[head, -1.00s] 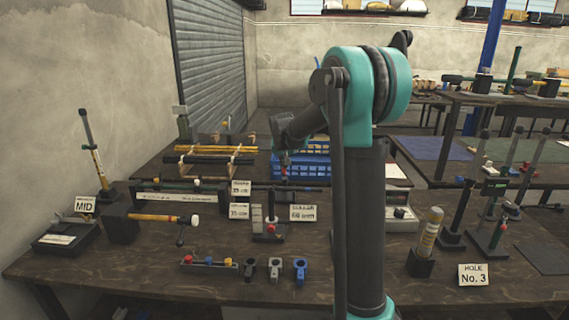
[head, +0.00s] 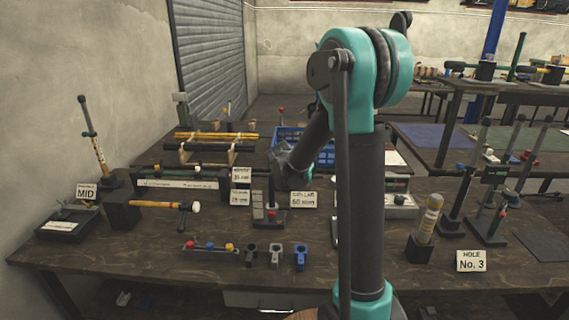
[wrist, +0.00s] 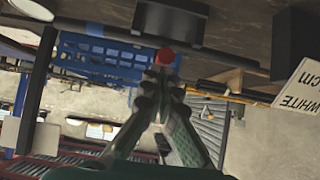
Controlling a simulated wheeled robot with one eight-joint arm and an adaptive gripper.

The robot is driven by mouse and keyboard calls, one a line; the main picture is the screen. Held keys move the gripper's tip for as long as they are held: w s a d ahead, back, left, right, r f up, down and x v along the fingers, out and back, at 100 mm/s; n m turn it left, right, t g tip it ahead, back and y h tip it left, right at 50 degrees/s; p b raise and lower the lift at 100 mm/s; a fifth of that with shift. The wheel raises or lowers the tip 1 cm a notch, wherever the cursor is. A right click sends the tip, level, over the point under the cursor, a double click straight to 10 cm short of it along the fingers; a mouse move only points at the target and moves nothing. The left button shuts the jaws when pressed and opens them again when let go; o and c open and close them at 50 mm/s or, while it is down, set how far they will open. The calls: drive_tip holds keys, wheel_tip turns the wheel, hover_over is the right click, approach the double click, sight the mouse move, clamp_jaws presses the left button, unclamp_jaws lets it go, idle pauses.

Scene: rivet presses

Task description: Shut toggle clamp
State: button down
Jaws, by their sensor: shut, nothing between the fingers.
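What looks like the toggle clamp (head: 268,222) stands on the bench in the head view. It has a dark base, grey plates at its left, a dark upright bar and a red part low down. My gripper (head: 290,176) is just behind and to the right of its upright, pointing down; the fingertips are hard to make out there. In the wrist view my gripper (wrist: 162,76) is shut and empty. A red knob (wrist: 166,57) lies just past the fingertips, in front of a black block (wrist: 170,22). I cannot tell whether the fingers touch it.
A blue crate (head: 318,148) stands behind my gripper. Label cards (head: 303,199) flank the clamp. A strip with coloured knobs (head: 210,248) and several small holders (head: 275,254) sit in front. A hammer (head: 165,205) lies to the left.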

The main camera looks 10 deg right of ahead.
drive_tip(key=shift+s+f, duration=0.25)
drive_tip(key=shift+f, duration=0.2)
drive_tip(key=shift+s+f, duration=0.15)
idle(0.3)
